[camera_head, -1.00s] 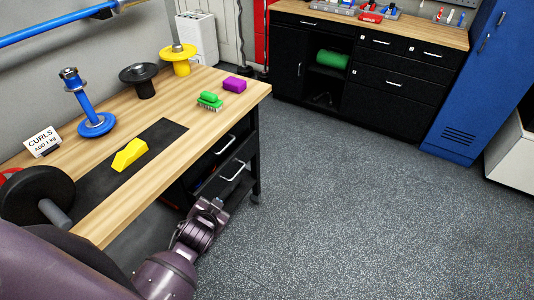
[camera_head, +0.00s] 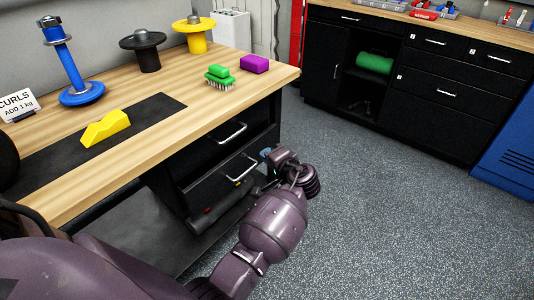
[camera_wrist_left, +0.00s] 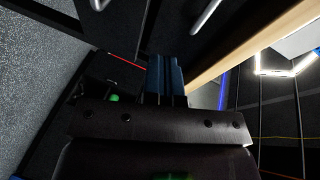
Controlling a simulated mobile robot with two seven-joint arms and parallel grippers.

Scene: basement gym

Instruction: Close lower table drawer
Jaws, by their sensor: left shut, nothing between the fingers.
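The wooden-topped table (camera_head: 150,135) stands at left with two black drawers under its right end. The upper drawer's silver handle (camera_head: 232,132) shows above the lower drawer (camera_head: 212,188), whose front carries its own silver handle (camera_head: 241,169). The lower front seems to stand out from the table; how far is hard to tell. My left gripper (camera_head: 267,154) is beside the right end of the lower drawer front, partly hidden by its wrist. In the left wrist view its blue fingers (camera_wrist_left: 166,76) are together and empty, close to dark panels. Contact cannot be told. My right gripper is not in view.
A black cabinet (camera_head: 440,100) stands across the room. The grey floor (camera_head: 400,220) between is clear.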

